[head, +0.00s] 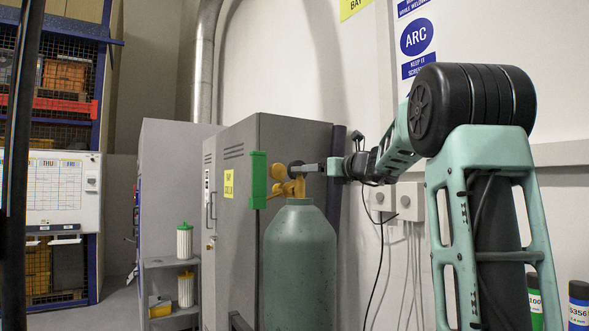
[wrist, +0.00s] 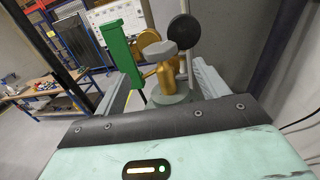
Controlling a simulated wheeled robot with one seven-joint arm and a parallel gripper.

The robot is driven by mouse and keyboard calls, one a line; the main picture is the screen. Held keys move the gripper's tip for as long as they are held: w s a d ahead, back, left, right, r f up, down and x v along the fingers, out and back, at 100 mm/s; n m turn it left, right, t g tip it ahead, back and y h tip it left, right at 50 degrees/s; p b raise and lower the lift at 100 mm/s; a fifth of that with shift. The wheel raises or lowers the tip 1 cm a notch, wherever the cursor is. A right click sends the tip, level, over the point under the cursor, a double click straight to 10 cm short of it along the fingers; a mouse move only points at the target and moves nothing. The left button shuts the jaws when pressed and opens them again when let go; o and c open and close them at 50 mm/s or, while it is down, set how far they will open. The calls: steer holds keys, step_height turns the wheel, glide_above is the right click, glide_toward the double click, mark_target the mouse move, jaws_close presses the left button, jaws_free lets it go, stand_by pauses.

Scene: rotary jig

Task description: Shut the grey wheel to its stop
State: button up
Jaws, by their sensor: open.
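A grey wheel (wrist: 160,49) sits on top of a brass valve (wrist: 166,76) in the wrist view. The valve rises from the neck of a green gas cylinder (head: 298,265), which stands upright in the head view. My gripper (head: 308,168) is open and reaches in from the right at valve height. In the head view its fingers overlap the dark round shape at the valve, so I cannot tell whether they touch the wheel.
A green block on a post (head: 258,180) stands just left of the valve. A black disc (wrist: 184,28) is right of the wheel in the wrist view. Grey cabinets (head: 260,150) stand behind the cylinder. Wall boxes with cables (head: 410,200) are at the right.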

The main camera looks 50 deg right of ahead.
mark_target(296, 171)
steer(key=w+p, duration=0.1)
steer(key=w, duration=0.2)
steer(key=w+d+p, duration=0.1)
steer(key=w, duration=0.3)
steer(key=w+p, duration=0.1)
steer(key=w, duration=0.3)
steer(key=shift+w+d+p, duration=0.15)
steer(key=shift+p, duration=0.15)
steer(key=c, duration=1)
